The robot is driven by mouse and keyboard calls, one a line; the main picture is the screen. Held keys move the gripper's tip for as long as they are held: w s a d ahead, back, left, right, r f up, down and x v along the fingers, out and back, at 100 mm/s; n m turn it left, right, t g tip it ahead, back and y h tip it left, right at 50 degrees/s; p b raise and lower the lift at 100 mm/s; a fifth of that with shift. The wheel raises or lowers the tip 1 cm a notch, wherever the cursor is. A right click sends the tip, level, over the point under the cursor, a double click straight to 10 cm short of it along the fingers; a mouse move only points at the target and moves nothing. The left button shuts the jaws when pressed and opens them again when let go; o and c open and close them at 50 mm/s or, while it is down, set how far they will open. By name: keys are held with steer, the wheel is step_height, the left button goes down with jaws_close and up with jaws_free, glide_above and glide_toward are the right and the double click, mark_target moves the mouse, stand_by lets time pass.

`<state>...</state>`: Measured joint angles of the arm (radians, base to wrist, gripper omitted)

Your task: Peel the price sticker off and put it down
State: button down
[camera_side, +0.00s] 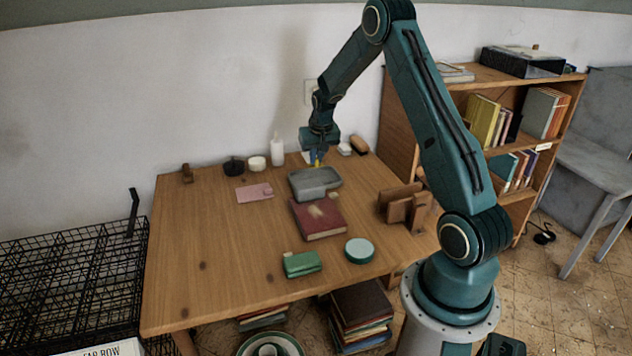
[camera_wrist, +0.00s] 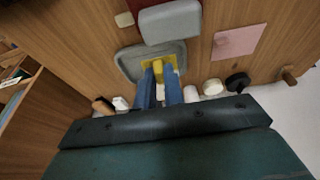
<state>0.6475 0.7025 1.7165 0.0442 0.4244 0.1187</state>
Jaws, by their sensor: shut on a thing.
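My gripper (camera_wrist: 160,85), with blue fingers, is shut on a yellow piece (camera_wrist: 163,50), which looks like the price sticker. The yellow also shows below my gripper (camera_side: 317,158) in the side view. My gripper points down at the back part of a grey tray-like object (camera_side: 300,188), also in the wrist view (camera_wrist: 125,62). A lighter grey block-shaped part (camera_wrist: 170,20) lies at its front side. I cannot tell whether the yellow piece touches the grey object. No print on it is readable.
A red book (camera_side: 325,226) lies in front, with a small cream block (camera_side: 333,195) behind it. A pink card (camera_side: 254,193) lies left. A green case (camera_side: 302,264), a round teal-rimmed tin (camera_side: 359,250) and a wooden stand (camera_side: 400,205) are nearer. The left tabletop (camera_side: 205,235) is clear.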

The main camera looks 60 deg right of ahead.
steer(key=w+d, duration=0.3)
steer(key=d, duration=0.5)
steer(key=f, duration=0.5)
steer(key=shift+s+a+f, duration=0.2)
steer(key=shift+a+f, duration=0.05)
steer(key=shift+f, duration=0.2)
steer(key=shift+f, duration=3.25)
steer(key=shift+f, duration=0.35)
steer(key=c, duration=1.4)
jaws_free()
steer(key=shift+r, duration=0.15)
